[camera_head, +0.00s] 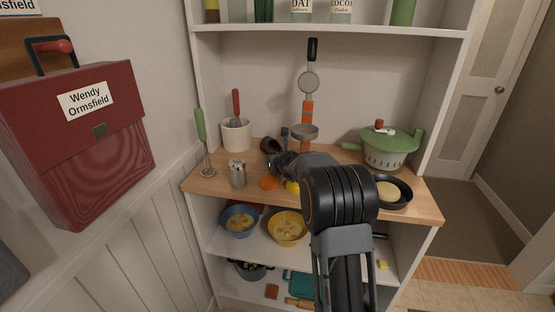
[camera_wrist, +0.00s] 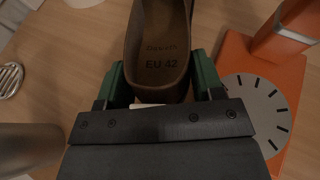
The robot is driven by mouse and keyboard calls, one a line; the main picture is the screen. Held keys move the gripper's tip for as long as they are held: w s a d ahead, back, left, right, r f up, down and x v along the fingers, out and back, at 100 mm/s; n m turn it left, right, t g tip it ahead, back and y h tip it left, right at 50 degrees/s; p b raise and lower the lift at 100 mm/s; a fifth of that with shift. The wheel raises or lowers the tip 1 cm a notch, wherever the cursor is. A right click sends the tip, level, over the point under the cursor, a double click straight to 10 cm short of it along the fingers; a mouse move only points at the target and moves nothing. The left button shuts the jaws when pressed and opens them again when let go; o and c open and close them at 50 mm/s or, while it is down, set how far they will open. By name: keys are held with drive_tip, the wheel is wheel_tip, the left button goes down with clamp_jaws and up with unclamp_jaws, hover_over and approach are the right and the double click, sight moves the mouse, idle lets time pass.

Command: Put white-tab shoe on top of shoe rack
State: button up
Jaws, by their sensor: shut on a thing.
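A dark brown shoe (camera_wrist: 157,45) shows in the wrist view, with "EU 42" on its insole and a small white patch (camera_wrist: 152,104) at its near end, most likely the white tab. My gripper (camera_wrist: 158,80) is shut on this near end, one green finger on each side. In the head view the shoe is a dark shape (camera_head: 270,146) above the wooden top, largely behind my gripper (camera_head: 279,160). I cannot tell whether it touches the wood. No separate shoe rack is recognizable; a white shelf unit with a wooden top (camera_head: 208,184) stands ahead.
An orange scale (camera_head: 306,114) is right of the shoe. A white crock (camera_head: 235,135), a whisk (camera_head: 203,140) and a metal shaker (camera_head: 237,175) stand left. A green-lidded pot (camera_head: 386,155) and a pan (camera_head: 402,196) are right. Bowls (camera_head: 287,228) sit on the shelf below.

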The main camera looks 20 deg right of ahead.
drive_tip(key=o, duration=0.8)
drive_tip(key=shift+f, duration=0.1)
drive_tip(key=shift+o, duration=1.4)
drive_tip(key=shift+s, duration=0.1)
